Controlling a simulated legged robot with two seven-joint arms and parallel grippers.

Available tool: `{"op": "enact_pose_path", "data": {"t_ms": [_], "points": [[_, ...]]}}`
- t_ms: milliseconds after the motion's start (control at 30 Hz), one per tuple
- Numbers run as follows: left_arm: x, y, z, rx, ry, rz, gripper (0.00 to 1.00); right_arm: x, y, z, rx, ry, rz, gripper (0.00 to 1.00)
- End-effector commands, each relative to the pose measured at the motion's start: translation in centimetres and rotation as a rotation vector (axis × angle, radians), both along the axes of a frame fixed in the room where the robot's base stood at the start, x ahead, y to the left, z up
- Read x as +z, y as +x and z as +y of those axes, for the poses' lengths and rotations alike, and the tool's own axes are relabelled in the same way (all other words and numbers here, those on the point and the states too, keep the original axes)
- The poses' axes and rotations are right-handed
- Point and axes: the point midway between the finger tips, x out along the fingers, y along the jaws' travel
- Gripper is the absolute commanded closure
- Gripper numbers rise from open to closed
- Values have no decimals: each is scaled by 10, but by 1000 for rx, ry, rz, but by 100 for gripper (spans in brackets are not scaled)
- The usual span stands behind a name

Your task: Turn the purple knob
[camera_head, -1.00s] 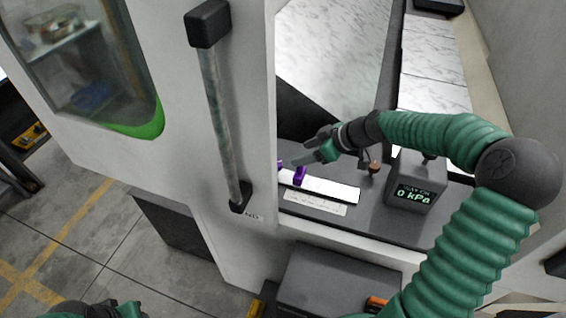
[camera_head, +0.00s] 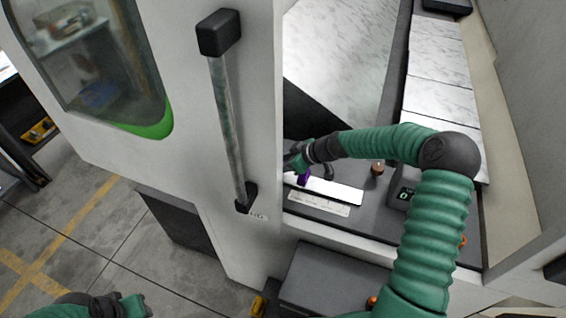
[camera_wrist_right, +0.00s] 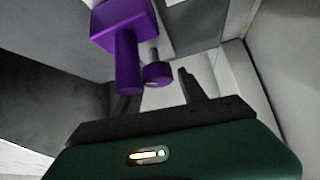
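A purple knob (camera_head: 304,179) shows at the panel by the machine's opening, partly covered by my right gripper (camera_head: 293,160). In the right wrist view the purple parts are a blocky piece with a rod (camera_wrist_right: 125,35) and a smaller round purple piece (camera_wrist_right: 157,74) behind it. My right gripper's fingers (camera_wrist_right: 155,88) stand apart there, and the purple rod hangs in front of the left finger. I cannot tell whether they touch. My left gripper (camera_head: 133,305) is at the bottom left of the head view, far from the knob; its fingers are too small to read.
A white door with a long vertical handle (camera_head: 228,125) stands left of the opening. A gauge box (camera_head: 401,194), partly behind my right arm, and a small brown-topped knob (camera_head: 377,168) sit right of the purple knob.

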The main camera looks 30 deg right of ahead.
Motion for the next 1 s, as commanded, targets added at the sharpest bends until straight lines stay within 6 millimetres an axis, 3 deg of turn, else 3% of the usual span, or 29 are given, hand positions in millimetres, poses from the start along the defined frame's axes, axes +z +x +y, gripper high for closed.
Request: {"op": "enact_pose_path", "data": {"t_ms": [33, 367, 600, 867, 900, 1000], "points": [[0, 0, 0, 0, 0, 0, 64, 0, 0, 0, 0, 0, 0, 58], [0, 0, 0, 0, 0, 0, 64, 0, 0, -1, -2, -1, 0, 100], [-20, 0, 0, 0, 0, 0, 64, -4, -1, -1, -92, -5, 0, 100], [-17, 0, 0, 0, 0, 0, 64, -1, -1, 0, -100, -2, 2, 100], [-17, 0, 0, 0, 0, 0, 64, -1, -1, 0, -100, -2, 2, 57], [-17, 0, 0, 0, 0, 0, 64, -1, -1, 0, -100, -2, 1, 44]]}}
